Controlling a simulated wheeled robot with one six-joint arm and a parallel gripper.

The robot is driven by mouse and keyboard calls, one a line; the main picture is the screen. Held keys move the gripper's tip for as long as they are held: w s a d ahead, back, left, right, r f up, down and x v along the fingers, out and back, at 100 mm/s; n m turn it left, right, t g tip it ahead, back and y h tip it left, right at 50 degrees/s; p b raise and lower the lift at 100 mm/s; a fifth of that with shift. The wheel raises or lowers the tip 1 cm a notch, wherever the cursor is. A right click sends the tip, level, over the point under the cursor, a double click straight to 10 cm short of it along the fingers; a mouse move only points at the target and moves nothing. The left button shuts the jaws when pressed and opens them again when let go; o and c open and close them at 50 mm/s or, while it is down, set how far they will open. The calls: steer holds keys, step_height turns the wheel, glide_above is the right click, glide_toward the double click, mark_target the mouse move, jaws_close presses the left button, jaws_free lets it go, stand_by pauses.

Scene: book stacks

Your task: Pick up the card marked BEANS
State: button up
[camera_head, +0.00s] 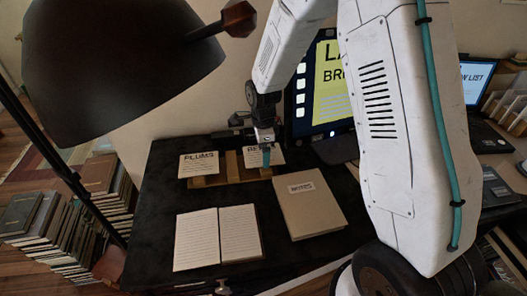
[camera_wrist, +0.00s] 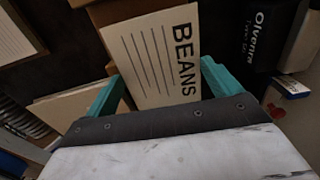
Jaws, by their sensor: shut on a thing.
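The cream card marked BEANS (camera_wrist: 155,55) fills the middle of the wrist view, its bold lettering running sideways along one edge. My gripper (camera_wrist: 160,78) has its teal fingers on either side of this card and is shut on it. In the head view the card (camera_head: 250,160) stands at the right of a wooden rack (camera_head: 208,182), partly covered by my gripper (camera_head: 266,154). I cannot tell whether the card is clear of the rack. A card marked PLUMS (camera_head: 199,166) stands at the rack's left.
An open notebook (camera_head: 196,241) and a tan closed book (camera_head: 308,202) lie in front of the rack on the dark desk. A lit monitor (camera_head: 331,85) stands behind. A large dark lamp shade (camera_head: 110,60) hangs at upper left. Book stacks (camera_head: 95,185) stand on the floor at left.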

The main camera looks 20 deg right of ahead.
steer(key=shift+r, duration=0.45)
step_height(320, 180, up, 2)
steer(key=shift+r, duration=0.25)
steer(key=s+a, duration=0.3)
steer(key=s, duration=0.4)
steer(key=s+a+r, duration=0.1)
steer(key=s+a, duration=0.2)
steer(key=s, duration=0.4)
steer(key=shift+s+r, duration=0.15)
steer(key=shift+s, duration=0.05)
